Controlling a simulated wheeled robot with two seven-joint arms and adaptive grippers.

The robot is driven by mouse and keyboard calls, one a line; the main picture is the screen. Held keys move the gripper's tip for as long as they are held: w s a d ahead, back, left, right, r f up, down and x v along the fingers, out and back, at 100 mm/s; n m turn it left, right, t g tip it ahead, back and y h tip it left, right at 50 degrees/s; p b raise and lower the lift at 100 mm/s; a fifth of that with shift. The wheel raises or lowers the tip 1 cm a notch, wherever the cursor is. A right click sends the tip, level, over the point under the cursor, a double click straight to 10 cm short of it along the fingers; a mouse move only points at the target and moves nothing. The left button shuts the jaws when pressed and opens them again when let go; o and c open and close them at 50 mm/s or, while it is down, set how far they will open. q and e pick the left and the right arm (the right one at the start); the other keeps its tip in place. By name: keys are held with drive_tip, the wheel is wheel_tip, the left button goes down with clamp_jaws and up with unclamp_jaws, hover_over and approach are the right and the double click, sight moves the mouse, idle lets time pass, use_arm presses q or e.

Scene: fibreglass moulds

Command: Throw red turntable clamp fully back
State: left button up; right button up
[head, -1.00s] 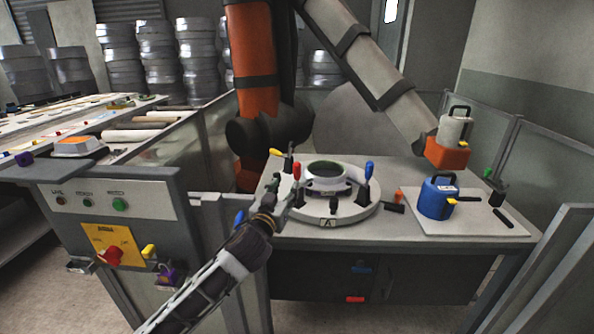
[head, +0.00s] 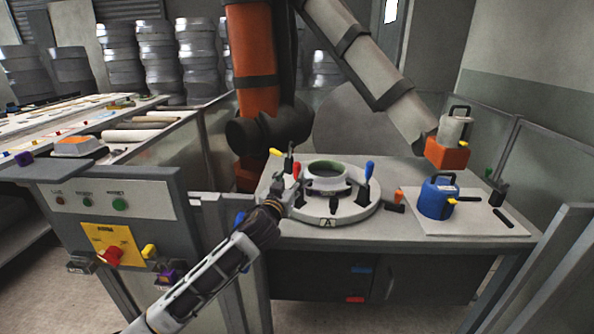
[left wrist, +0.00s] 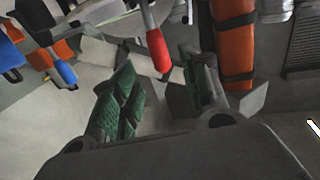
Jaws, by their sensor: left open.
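The red turntable clamp (head: 297,171) stands upright on the left part of the round turntable (head: 350,211), beside the white ring mould (head: 327,180). In the left wrist view the red clamp handle (left wrist: 158,51) hangs between and just beyond my open left fingers, which have green pads. I cannot tell if either finger touches it. In the head view my left gripper (head: 284,197) is at the turntable's left front edge, close to the red clamp and partly covering its base. My right gripper is not in view.
A blue-handled clamp (head: 369,170) stands on the turntable's right and a yellow-handled one (head: 276,152) at its back left. A blue container (head: 437,198) sits on a white board to the right. A grey control cabinet (head: 145,204) stands at the left front.

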sight(296, 171)
use_arm(q)
drive_tip(key=shift+x, duration=4.1)
clamp_jaws()
